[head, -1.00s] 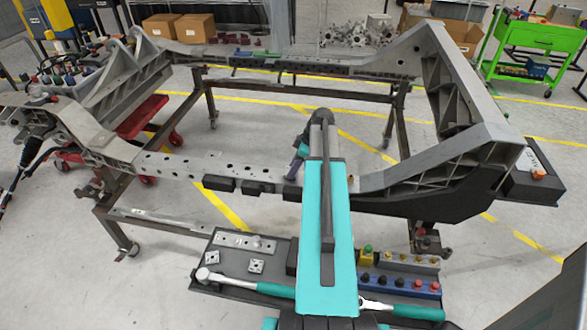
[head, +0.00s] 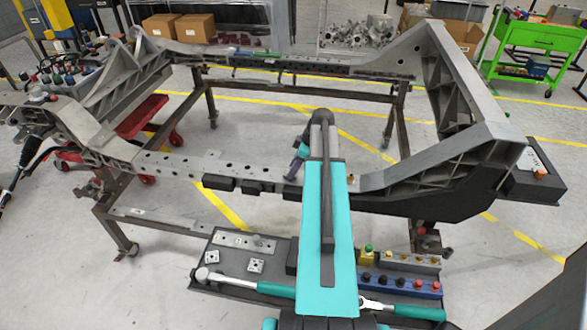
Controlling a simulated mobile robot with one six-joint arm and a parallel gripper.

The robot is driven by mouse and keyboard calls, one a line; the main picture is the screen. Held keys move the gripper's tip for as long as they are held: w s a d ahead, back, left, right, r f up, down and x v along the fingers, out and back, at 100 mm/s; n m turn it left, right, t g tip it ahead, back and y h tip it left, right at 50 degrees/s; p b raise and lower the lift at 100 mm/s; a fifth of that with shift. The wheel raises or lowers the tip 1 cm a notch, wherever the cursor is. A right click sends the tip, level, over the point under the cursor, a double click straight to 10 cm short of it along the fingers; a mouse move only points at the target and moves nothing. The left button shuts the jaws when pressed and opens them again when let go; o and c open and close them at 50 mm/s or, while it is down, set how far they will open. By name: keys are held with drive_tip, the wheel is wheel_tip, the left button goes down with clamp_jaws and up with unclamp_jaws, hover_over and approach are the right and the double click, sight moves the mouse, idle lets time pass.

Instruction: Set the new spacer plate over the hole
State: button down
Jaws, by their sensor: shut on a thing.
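My gripper (head: 291,177) is small and dark at the front rail (head: 180,165) of the chassis frame, just left of my teal arm. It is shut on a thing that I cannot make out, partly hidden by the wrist. The rail's upper face has a row of round holes; whether one lies under the gripper is hidden. I cannot tell if the held thing touches the rail. Two small square plates, one at the left (head: 212,257) and one at the right (head: 256,265), lie on the dark tray (head: 222,278) in front.
A longer perforated plate (head: 238,241), a torque wrench (head: 225,281) and a blue holder (head: 400,286) with coloured caps are on the tray. Black blocks (head: 219,182) are on the rail's near side. The tall right frame member (head: 440,160) rises beside my arm.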

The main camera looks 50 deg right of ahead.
idle(0.3)
drive_tip(key=c, duration=1)
unclamp_jaws()
drive_tip(key=shift+f, duration=0.1)
drive_tip(key=shift+r+p, duration=2.05)
drive_tip(key=shift+r, duration=2.5)
